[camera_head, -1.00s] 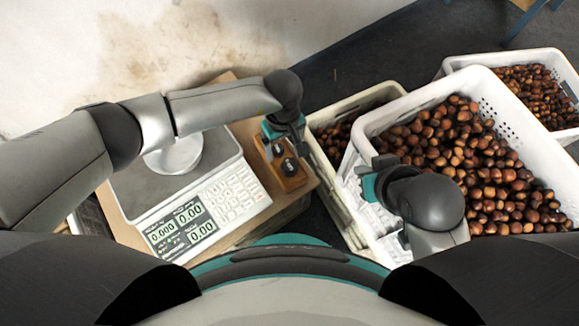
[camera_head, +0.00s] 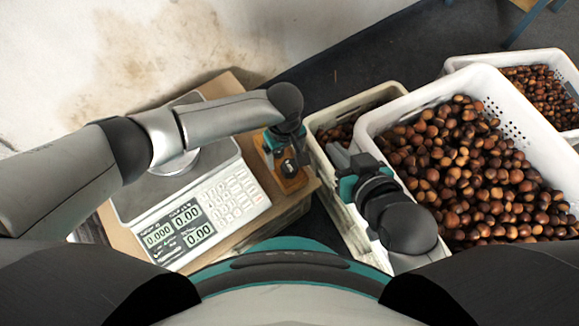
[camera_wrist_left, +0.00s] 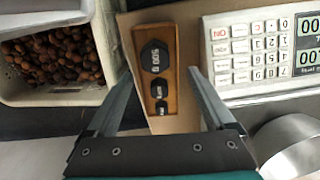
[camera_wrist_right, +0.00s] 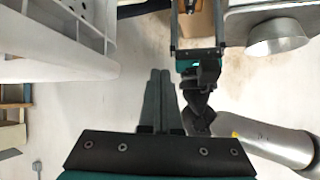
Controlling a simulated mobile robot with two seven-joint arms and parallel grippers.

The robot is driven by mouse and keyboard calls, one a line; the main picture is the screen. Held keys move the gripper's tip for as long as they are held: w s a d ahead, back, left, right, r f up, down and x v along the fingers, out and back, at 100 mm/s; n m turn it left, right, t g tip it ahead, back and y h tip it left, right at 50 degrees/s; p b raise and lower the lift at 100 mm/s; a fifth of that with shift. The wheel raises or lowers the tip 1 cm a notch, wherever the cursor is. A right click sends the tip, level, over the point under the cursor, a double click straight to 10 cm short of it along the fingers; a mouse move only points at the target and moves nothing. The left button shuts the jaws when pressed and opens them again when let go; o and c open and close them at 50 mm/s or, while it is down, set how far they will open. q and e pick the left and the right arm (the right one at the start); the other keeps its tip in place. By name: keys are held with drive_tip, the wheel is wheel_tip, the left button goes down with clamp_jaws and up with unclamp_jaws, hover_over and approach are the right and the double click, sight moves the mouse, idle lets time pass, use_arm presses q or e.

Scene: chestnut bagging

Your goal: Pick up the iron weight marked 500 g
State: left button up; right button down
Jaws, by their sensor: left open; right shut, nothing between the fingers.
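The 500 g weight (camera_wrist_left: 155,56) is a dark hexagonal piece with white lettering, the largest in a wooden holder (camera_wrist_left: 139,40) in the left wrist view. In the head view the weight (camera_head: 288,168) shows at the holder's near end, partly covered. My left gripper (camera_wrist_left: 160,75) is open above the holder; its fingers point toward the weight, one on each side in the picture, with no contact visible. It also shows in the head view (camera_head: 281,150). My right gripper (camera_wrist_right: 158,72) is shut and empty. In the head view the right gripper (camera_head: 338,154) is over the crates.
Two smaller dark weights (camera_wrist_left: 160,98) share the holder. A scale (camera_head: 228,196) with keypad and a metal dish stands to its left. White crates (camera_head: 485,85) of chestnuts stand to the right, one close beside the holder.

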sight(289, 165)
use_arm(q)
drive_tip(key=shift+s+d+f+b, duration=0.1)
drive_tip(key=shift+d+f+b, duration=0.15)
drive_tip(key=shift+f, duration=0.2)
drive_tip(key=shift+s+d+f+b, duration=0.1)
drive_tip(key=shift+f+b, duration=0.2)
drive_tip(key=shift+f, duration=0.15)
drive_tip(key=shift+s+d+f+b, duration=0.1)
drive_tip(key=shift+d+f+b, duration=0.1)
drive_tip(key=shift+f+b, duration=0.6)
drive_tip(key=shift+f, duration=0.7)
use_arm(e)
drive_tip(key=shift+s+a+r+m+t+y, duration=0.15)
drive_tip(key=shift+a+r+t+y, duration=0.35)
drive_tip(key=shift+a+t, duration=0.35)
drive_tip(key=shift+s+a+r+m+t+y, duration=0.1)
drive_tip(key=shift+a+r+t+y, duration=0.4)
drive_tip(key=shift+t, duration=0.6)
drive_tip(key=shift+s+a+r+m+t+y, duration=0.15)
drive_tip(key=shift+a+r+t+y, duration=0.15)
drive_tip(key=shift+a+r+t, duration=0.45)
drive_tip(key=shift+f, duration=0.2)
use_arm(q)
clamp_jaws()
use_arm(e)
drive_tip(key=shift+w, duration=0.1)
